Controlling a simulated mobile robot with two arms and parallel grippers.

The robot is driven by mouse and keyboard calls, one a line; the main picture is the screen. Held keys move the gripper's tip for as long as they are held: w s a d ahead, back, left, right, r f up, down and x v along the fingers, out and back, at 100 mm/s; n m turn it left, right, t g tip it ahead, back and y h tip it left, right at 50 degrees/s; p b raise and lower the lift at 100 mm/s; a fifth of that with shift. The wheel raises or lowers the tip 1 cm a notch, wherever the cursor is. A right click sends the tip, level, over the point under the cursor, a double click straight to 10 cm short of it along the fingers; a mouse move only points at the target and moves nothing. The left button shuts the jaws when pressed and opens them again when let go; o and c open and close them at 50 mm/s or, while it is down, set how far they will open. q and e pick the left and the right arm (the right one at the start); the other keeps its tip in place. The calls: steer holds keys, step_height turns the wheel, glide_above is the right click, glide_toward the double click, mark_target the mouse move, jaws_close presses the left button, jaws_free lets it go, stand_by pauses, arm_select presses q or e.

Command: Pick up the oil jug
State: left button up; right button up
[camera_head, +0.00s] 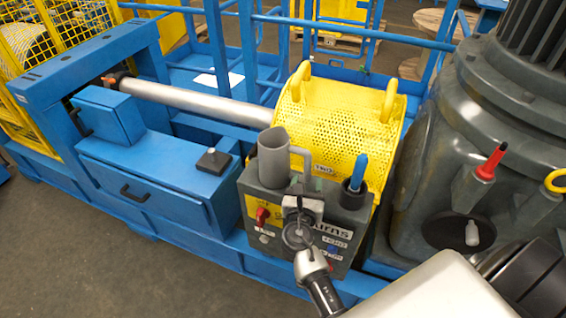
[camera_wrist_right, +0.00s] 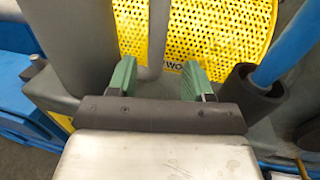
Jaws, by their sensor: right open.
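The oil jug (camera_head: 273,158) is a grey jug standing upright on top of the grey control box (camera_head: 345,218). Its handle (camera_head: 300,153) is on its right side. In the right wrist view the jug's body (camera_wrist_right: 72,45) fills the upper left and its handle (camera_wrist_right: 158,35) rises between the fingers. My right gripper (camera_head: 303,197) is at the front of the box, close to the handle. In the wrist view my right gripper (camera_wrist_right: 158,78) is open, with its green fingers apart on either side of the handle. Contact is not visible. My left gripper is not in view.
A blue-handled tool (camera_head: 358,170) stands in a dark cup right of the jug. A yellow perforated guard (camera_head: 340,120) is behind the box. A large grey machine (camera_head: 480,130) stands to the right. A blue drawer unit (camera_head: 150,185) is to the left.

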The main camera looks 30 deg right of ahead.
mark_target(306, 174)
steer(key=shift+x, duration=3.15)
steer(key=shift+w+a+r, duration=0.1)
steer(key=shift+a+r, duration=0.15)
jaws_close()
